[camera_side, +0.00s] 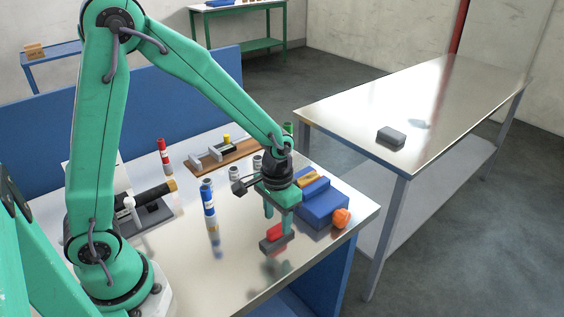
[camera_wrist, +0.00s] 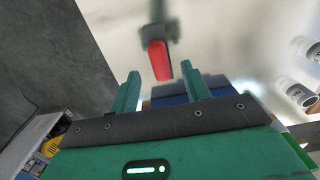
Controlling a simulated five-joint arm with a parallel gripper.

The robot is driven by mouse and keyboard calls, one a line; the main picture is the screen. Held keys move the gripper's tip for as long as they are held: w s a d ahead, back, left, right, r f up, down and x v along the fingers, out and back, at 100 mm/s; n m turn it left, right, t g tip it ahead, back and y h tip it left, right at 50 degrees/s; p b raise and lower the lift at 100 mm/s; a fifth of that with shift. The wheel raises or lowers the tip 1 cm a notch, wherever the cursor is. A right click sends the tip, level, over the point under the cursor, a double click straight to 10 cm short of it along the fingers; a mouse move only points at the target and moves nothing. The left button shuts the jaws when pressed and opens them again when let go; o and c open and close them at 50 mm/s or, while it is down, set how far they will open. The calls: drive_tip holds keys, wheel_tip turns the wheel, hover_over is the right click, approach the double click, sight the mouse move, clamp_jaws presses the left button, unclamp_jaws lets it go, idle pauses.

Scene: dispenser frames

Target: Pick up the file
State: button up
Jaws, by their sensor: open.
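A red piece (camera_side: 274,231), which I take to be the file's handle, shows just below my gripper (camera_side: 278,223), on or against a small dark grey block (camera_side: 277,243) near the front of the steel bench. How the two join is unclear. In the wrist view the red piece (camera_wrist: 159,60) lies between and just beyond the two fingertips of my gripper (camera_wrist: 160,71). My gripper points down, and its green fingers are open with a gap between them. I see no grip on anything. The rest of the file cannot be made out.
A blue box (camera_side: 324,206) and an orange lump (camera_side: 341,218) stand right of my gripper. A second steel table (camera_side: 440,95) is at the right. The bench front left of the red piece is clear.

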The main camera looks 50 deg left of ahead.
sight(277, 227)
drive_tip(key=shift+s+f, duration=0.1)
drive_tip(key=shift+f, duration=1.85)
clamp_jaws()
drive_tip(key=shift+r, duration=0.1)
drive_tip(key=shift+r, duration=0.75)
drive_tip(key=r, duration=0.3)
drive_tip(key=shift+s+d, duration=0.2)
drive_tip(key=shift+d, duration=0.15)
drive_tip(key=s+d+r, duration=0.6)
drive_tip(key=s+d, duration=0.1)
drive_tip(key=d, duration=0.1)
drive_tip(key=shift+d+r, duration=0.15)
drive_tip(key=shift+r, duration=0.05)
